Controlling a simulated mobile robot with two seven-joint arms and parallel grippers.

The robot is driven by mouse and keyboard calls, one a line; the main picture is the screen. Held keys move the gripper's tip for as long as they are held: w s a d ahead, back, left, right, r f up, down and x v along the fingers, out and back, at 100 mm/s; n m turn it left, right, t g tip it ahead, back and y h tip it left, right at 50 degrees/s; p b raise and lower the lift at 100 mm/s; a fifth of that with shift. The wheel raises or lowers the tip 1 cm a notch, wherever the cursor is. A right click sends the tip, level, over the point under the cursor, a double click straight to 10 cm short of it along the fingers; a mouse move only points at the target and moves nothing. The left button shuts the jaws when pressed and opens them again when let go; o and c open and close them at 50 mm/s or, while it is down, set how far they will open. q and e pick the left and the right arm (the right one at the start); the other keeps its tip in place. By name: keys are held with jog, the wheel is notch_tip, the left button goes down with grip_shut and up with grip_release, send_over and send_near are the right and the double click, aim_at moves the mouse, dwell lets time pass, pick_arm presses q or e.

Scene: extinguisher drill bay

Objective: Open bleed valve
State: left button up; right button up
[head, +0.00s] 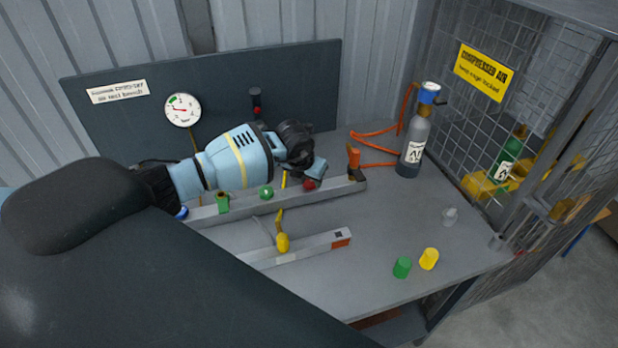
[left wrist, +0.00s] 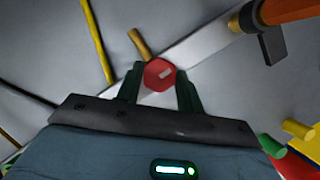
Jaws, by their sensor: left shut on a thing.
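A red hexagonal knob (head: 310,184) sits on the grey manifold bar (head: 338,188) on the bench. In the left wrist view the red knob (left wrist: 159,75) lies between the two dark fingers of my left gripper (left wrist: 159,88), which is shut on it. A light mark shows on the knob's face. No readable label shows whether it is the bleed valve. In the head view my left gripper (head: 312,172) reaches over the bar from the left and partly hides the knob. My right gripper is not in view.
A grey cylinder (head: 413,148) with an orange hose stands at the back right. A round gauge (head: 182,110) is on the back panel. Green (head: 402,267) and yellow (head: 429,259) caps stand at the front right. A second bar (head: 300,249) lies nearer. A mesh cage (head: 480,110) borders the right.

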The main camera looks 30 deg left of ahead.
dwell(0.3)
pick_arm(q)
jog(key=o, duration=1)
jog(key=shift+s+r, duration=0.25)
jog(key=shift+r, duration=0.35)
jog(key=v, duration=0.6)
jog(key=shift+r, duration=0.3)
jog(key=shift+s, duration=0.15)
